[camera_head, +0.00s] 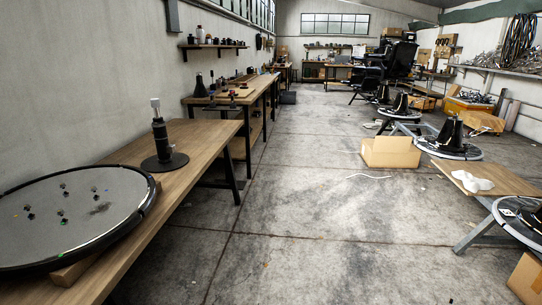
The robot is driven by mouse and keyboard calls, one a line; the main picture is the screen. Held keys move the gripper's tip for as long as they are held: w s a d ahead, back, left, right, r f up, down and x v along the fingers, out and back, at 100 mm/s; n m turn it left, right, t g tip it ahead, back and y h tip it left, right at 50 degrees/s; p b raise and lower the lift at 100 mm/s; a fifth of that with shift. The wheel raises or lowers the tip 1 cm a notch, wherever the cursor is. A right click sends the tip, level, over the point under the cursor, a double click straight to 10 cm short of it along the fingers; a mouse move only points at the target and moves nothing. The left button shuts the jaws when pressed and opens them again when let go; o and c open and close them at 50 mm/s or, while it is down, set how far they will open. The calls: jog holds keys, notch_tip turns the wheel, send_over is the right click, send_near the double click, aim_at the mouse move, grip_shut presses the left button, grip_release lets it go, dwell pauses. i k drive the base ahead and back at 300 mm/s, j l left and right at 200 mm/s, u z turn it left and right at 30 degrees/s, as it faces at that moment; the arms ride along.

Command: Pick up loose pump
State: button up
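A black cylindrical pump (161,142) with a silver top stands upright on a round black base plate (165,163). It is on the near wooden workbench (205,150) at the left, and nothing touches its upper part. More dark pump-like shapes show on other surfaces, including one on a round base at the right (449,136); they are too small to make out well. My gripper is not in view.
A large round grey disc (70,215) with a black rim lies on the near bench, left of the pump. A cardboard box (390,152) and a low wooden table (482,178) stand at the right. The concrete floor (300,220) in the middle is mostly clear.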

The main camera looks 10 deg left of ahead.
aim_at(167, 159)
jog(key=i+u, duration=0.1)
jog(key=i, duration=0.85)
jog(key=i+l+u, duration=0.1)
jog(key=i, duration=0.85)
jog(key=i+j+u, duration=0.1)
jog(key=i+u, duration=0.3)
jog(key=i, duration=0.2)
jog(key=i+l+u, duration=0.1)
jog(key=i+u, duration=0.3)
jog(key=i, duration=0.25)
jog(key=i+l+u, duration=0.25)
jog(key=i+u, duration=0.2)
jog(key=i, duration=0.15)
jog(key=i+l+u, duration=0.1)
jog(key=i+u, duration=0.25)
